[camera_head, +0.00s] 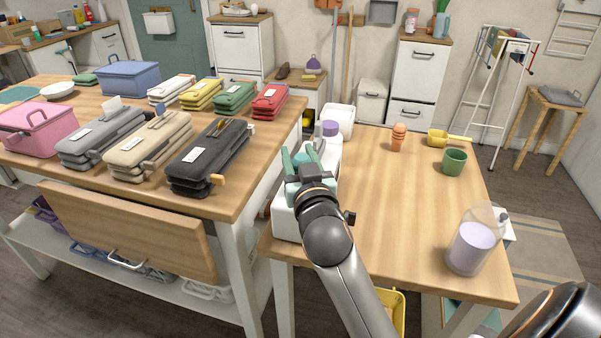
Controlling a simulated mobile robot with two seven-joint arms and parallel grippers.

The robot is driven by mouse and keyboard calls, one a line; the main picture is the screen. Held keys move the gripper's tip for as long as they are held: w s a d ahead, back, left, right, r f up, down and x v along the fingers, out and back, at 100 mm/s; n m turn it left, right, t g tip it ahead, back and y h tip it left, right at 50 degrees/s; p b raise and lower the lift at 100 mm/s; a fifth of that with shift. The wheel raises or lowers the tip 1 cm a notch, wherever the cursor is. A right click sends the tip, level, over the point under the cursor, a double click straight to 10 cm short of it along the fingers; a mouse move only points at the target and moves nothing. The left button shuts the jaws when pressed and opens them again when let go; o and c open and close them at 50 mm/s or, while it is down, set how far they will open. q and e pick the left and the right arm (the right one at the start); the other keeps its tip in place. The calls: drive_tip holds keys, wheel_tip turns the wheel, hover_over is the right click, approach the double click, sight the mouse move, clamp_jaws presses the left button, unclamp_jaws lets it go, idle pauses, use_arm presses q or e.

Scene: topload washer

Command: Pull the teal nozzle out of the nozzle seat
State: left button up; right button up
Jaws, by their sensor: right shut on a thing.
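The arm of my right gripper (303,162) reaches up from the bottom of the head view over the left edge of the right-hand table. Its green fingers are shut on the teal nozzle (300,158), of which only a small part shows between them. A white unit (284,222) stands upright on the table edge below and behind the gripper. The nozzle seat is hidden by my gripper and wrist, so I cannot tell whether the nozzle is still in it. My left gripper is not in view.
Behind the gripper are a purple-capped item (330,128) and a white bin (342,117).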

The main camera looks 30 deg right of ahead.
drive_tip(key=shift+r, duration=0.2)
clamp_jaws()
wheel_tip(320, 180, up, 3)
drive_tip(key=p, duration=0.4)
drive_tip(key=shift+r, duration=0.15)
idle(0.4)
wheel_tip(320, 180, up, 3)
drive_tip(key=p, duration=0.3)
idle(0.5)
